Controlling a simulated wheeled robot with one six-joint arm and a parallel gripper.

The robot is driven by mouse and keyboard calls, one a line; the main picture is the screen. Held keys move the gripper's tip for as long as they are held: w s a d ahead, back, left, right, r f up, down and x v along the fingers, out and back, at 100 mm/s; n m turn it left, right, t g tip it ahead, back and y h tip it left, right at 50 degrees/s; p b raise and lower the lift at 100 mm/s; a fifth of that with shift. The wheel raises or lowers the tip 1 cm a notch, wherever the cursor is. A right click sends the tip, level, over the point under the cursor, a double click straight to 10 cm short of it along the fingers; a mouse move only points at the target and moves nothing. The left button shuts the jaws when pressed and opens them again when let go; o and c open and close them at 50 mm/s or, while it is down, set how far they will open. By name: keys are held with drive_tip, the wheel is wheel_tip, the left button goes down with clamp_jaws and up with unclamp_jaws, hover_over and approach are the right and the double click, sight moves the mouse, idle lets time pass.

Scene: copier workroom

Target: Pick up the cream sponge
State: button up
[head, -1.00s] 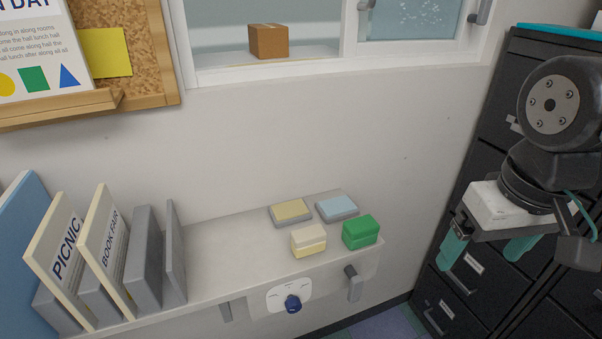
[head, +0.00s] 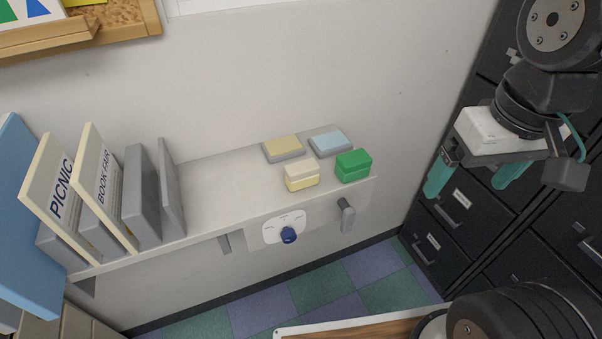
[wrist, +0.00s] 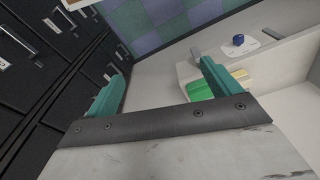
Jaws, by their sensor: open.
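The cream sponge (head: 302,171) is a small block with a cream top and a yellow lower layer. It sits near the front edge of the wall shelf (head: 215,190), beside a green block (head: 353,166). In the wrist view the green block (wrist: 201,92) shows behind a finger, with a small part of the cream sponge (wrist: 240,74) beyond it. My gripper (head: 474,179) has teal fingers, is open and empty, and hangs to the right of the shelf, apart from both blocks. It also shows in the wrist view (wrist: 160,82).
A yellow-topped pad (head: 283,148) and a blue-topped pad (head: 330,143) lie behind the blocks. Upright signs and grey dividers (head: 143,190) stand at the shelf's left. A dial (head: 288,235) and a grey handle (head: 346,215) are below the shelf. Dark cabinets (head: 462,205) stand at right.

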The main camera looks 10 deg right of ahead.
drive_tip(key=w+a+f+n+g, duration=0.2)
drive_tip(key=w+a+f, duration=0.1)
drive_tip(key=w+a, duration=0.3)
drive_tip(key=n, duration=0.1)
hover_over(302, 165)
drive_tip(key=shift+t, duration=0.3)
wheel_tip(302, 165, down, 4)
drive_tip(key=shift+s+f, duration=0.15)
drive_tip(key=shift+f, duration=0.35)
wheel_tip(302, 165, down, 7)
drive_tip(key=shift+f, duration=0.1)
drive_tip(key=shift+c, duration=0.3)
drive_tip(key=c, duration=1.1)
drive_tip(key=shift+o, duration=0.2)
